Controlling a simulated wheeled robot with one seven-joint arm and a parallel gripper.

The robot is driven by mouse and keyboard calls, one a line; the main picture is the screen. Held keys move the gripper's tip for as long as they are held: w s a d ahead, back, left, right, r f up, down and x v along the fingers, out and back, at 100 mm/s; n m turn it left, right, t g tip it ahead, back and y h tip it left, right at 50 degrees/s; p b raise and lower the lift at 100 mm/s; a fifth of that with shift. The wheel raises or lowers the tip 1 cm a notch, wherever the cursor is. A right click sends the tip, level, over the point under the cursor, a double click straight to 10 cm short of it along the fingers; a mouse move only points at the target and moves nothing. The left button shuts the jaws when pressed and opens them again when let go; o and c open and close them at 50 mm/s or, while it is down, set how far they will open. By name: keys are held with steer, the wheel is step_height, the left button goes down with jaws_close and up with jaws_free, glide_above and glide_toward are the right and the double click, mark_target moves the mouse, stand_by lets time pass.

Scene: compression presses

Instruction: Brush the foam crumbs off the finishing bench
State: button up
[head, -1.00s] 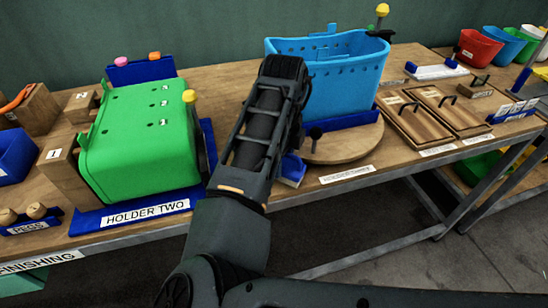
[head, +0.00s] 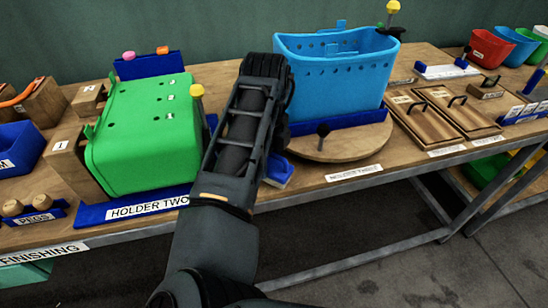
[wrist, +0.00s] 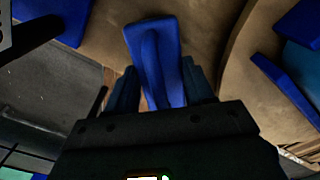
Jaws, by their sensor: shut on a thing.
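The finishing bench (head: 110,237) is a wooden top with a FINISHING label on its front edge. My gripper (wrist: 160,82) is shut on a blue block-shaped tool (wrist: 152,45), seen between the fingers in the wrist view. In the head view the tool (head: 280,172) shows at the right of my arm, with a pale lower edge, between the green tub and the round wooden turntable. My fingertips are hidden behind my arm in the head view. Whether the tool touches the bench is unclear. I cannot make out any foam crumbs.
A green tub (head: 140,140) lies in HOLDER TWO to the left. A blue tub (head: 335,75) stands over the turntable (head: 345,148). Wooden trays (head: 430,122) are at the right, and PEGS (head: 36,210) and a blue bin (head: 18,148) at the left.

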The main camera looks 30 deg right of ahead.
steer(key=shift+w+a, duration=0.2)
steer(key=shift+a, duration=0.5)
steer(key=shift+w+a, duration=0.2)
steer(key=shift+a, duration=0.45)
steer(key=shift+w+d, duration=0.1)
steer(key=shift+w, duration=0.15)
steer(key=shift+s+d+f+p, duration=0.1)
steer(key=shift+s+d+p, duration=0.25)
steer(key=shift+d, duration=0.85)
steer(key=shift+s+d+r+p, duration=0.1)
steer(key=shift+s+d+p, duration=0.3)
steer(key=shift+d, duration=0.8)
steer(key=shift+s+d+f+p, duration=0.15)
steer(key=shift+s+d, duration=0.35)
steer(key=shift+d, duration=0.7)
steer(key=shift+a, duration=0.1)
